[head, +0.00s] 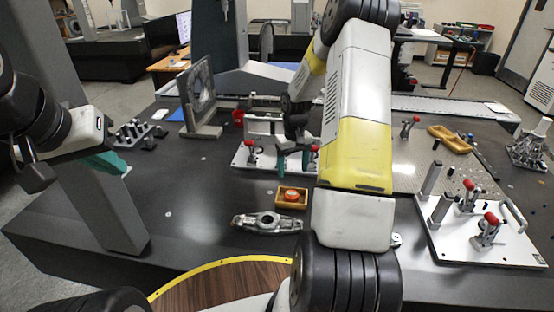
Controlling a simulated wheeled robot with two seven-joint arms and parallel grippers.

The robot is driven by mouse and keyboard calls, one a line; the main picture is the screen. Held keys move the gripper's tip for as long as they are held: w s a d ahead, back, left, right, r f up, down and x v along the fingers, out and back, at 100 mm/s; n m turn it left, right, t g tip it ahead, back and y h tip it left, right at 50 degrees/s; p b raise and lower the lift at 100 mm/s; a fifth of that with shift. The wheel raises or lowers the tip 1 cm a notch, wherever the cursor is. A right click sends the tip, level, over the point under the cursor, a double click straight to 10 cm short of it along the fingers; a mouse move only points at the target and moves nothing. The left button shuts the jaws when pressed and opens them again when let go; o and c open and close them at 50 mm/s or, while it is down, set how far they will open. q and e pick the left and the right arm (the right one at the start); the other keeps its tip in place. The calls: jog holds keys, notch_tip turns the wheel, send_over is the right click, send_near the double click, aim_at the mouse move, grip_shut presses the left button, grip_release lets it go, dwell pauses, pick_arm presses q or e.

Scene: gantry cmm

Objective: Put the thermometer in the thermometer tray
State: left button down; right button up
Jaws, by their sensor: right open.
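A small yellow-orange tray (280,204) lies on the dark table near the middle, with a round orange-red object (291,195) inside it. I cannot tell whether this object is the thermometer or whether this is the thermometer tray. My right gripper (294,160) points down, open, above and behind the small middle tray, in front of a white fixture plate. No thermometer is clearly seen between its fingers. My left gripper (108,163) is at the left, above the table edge; its jaw gap is not clear.
A metal casting (267,222) lies in front of the middle tray. White fixture plates with red-knobbed clamps stand behind (245,160) and at the right (470,250). A framed plate (198,95) stands upright at the back left. The table's left middle is clear.

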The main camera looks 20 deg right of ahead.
jog(key=s+a+r+t, duration=0.1)
jog(key=s+a+r, duration=0.15)
jog(key=r, duration=0.45)
jog(key=s+a+r+t, duration=0.1)
jog(key=s+a+r, duration=0.15)
jog(key=r, duration=0.45)
jog(key=s+a+r+t, duration=0.15)
jog(key=s+r, duration=0.25)
jog(key=r, duration=0.4)
jog(key=s+a+r+t+y, duration=0.1)
jog(key=s+a+r, duration=0.2)
jog(key=s, duration=0.5)
jog(key=s+a+r+t+y, duration=0.1)
jog(key=s+a+r, duration=0.3)
jog(key=s, duration=0.4)
jog(key=shift+s+a+r+t, duration=0.25)
jog(key=shift+s+r+t, duration=0.1)
jog(key=shift+s+r, duration=0.05)
